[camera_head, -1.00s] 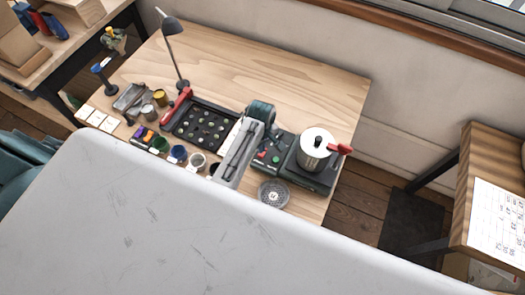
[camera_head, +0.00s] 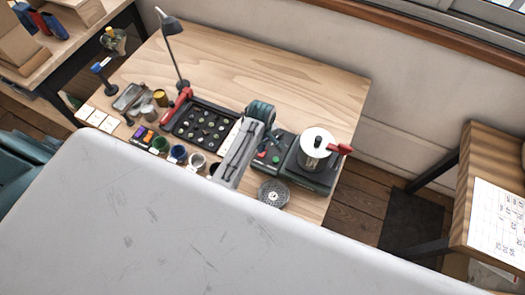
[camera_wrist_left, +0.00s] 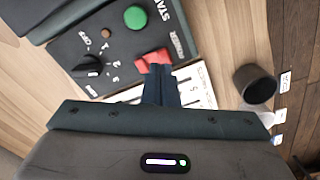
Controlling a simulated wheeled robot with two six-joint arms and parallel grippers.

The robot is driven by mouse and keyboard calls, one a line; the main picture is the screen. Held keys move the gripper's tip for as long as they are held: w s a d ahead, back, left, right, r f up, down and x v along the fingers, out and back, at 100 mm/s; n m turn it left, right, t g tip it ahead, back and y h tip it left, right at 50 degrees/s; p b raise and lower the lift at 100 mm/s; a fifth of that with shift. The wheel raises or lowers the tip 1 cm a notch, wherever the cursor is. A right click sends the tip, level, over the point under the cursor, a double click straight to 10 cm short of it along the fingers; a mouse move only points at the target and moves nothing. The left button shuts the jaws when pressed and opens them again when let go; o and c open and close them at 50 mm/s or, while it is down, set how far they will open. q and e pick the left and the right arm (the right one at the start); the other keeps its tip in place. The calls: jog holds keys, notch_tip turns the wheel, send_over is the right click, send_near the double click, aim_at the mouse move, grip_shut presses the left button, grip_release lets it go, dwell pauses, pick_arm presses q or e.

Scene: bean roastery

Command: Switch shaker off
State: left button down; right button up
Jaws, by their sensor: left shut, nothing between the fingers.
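The shaker's dark control panel (camera_head: 268,158) is in the middle of the bench in the head view. In the left wrist view the panel (camera_wrist_left: 115,50) carries a black dial (camera_wrist_left: 92,64) marked OFF and numbers, a round green START button (camera_wrist_left: 135,17) and a red switch (camera_wrist_left: 153,62). My left gripper (camera_wrist_left: 160,70) is shut and empty. Its fingertips are right at the red switch and cover part of it; whether they touch it I cannot tell. In the head view its grey and teal body hides the panel's left side. My right gripper is not in view.
A round metal disc (camera_head: 273,193) lies in front. A black tray (camera_head: 204,128), several small jars and a lamp (camera_head: 171,26) are to the left. The bench's back right is clear.

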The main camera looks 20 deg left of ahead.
pick_arm(q)
jog(key=shift+f+b, duration=0.5)
jog(key=shift+f, duration=0.75)
dwell(0.6)
notch_tip(320, 180, up, 2)
jog(key=shift+r+p, duration=0.2)
jog(key=shift+p, duration=0.85)
jog(key=shift+r, duration=2.3)
